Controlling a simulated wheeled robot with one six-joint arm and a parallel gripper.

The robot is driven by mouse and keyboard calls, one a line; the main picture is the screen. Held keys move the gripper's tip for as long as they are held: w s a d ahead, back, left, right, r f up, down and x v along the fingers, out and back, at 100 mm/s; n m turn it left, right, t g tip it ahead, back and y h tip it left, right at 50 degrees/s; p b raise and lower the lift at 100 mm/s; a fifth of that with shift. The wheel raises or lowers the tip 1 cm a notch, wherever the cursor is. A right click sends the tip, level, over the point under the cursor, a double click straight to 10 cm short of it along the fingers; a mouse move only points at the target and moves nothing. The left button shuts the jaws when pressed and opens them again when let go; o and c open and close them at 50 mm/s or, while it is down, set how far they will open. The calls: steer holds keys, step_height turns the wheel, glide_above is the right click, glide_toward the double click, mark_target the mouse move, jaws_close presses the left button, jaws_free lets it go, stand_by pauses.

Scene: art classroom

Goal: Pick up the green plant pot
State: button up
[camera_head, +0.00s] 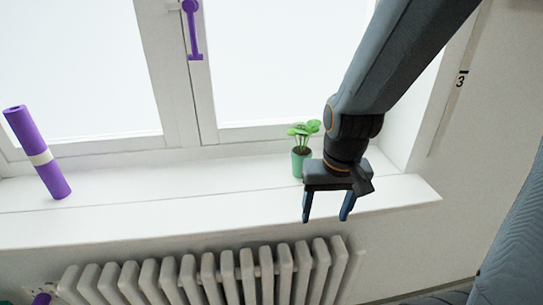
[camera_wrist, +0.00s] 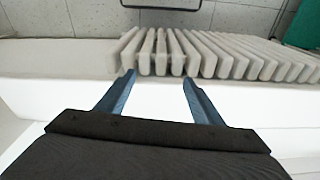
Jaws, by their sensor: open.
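The green plant pot (camera_head: 299,162) stands upright on the white windowsill (camera_head: 230,190), with a leafy green plant (camera_head: 304,130) in it. My gripper (camera_head: 325,217) is open and empty, with its two blue fingers pointing down. In the head view it shows just right of the pot and nearer the sill's front edge, and its body slightly overlaps the pot's right side. In the wrist view my open gripper (camera_wrist: 158,88) shows over the white sill, with nothing between the fingers. The pot is not visible in the wrist view.
A purple roll (camera_head: 38,155) with a pale band stands tilted at the left of the sill. A white radiator (camera_head: 205,275) is below the sill, also seen in the wrist view (camera_wrist: 200,55). The window frame (camera_head: 190,90) rises behind. The sill's middle is clear.

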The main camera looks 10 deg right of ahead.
mark_target(312, 134)
steer(key=w+r+m, duration=0.1)
steer(key=w+m, duration=0.1)
steer(key=w+d+r+m+p, duration=0.1)
steer(key=w+m, duration=0.1)
steer(key=m, duration=0.1)
steer(key=w+r+m+p, duration=0.1)
steer(key=w+m, duration=0.1)
steer(key=m, duration=0.1)
steer(key=shift+w+d+r+t+y, duration=0.15)
steer(key=shift+w+r+t+y, duration=0.15)
steer(key=shift+w+t, duration=0.1)
steer(key=w+r+m, duration=0.1)
steer(key=w+m, duration=0.3)
steer(key=m, duration=0.2)
steer(key=w+r+m+y, duration=0.1)
steer(key=w+r+m, duration=0.1)
steer(key=w+m, duration=0.2)
steer(key=w+r+m+y, duration=0.1)
steer(key=w+m, duration=0.3)
steer(key=m, duration=0.4)
steer(key=shift+r+t+b, duration=0.35)
steer(key=shift+r+t, duration=0.05)
steer(key=shift+r, duration=0.15)
steer(key=shift+a+x, duration=0.2)
steer(key=shift+x, duration=0.85)
steer(key=shift+p+x, duration=0.8)
steer(key=shift+x, duration=2)
steer(key=shift+s+d, duration=0.1)
steer(key=shift+d, duration=0.05)
steer(key=c, duration=1.3)
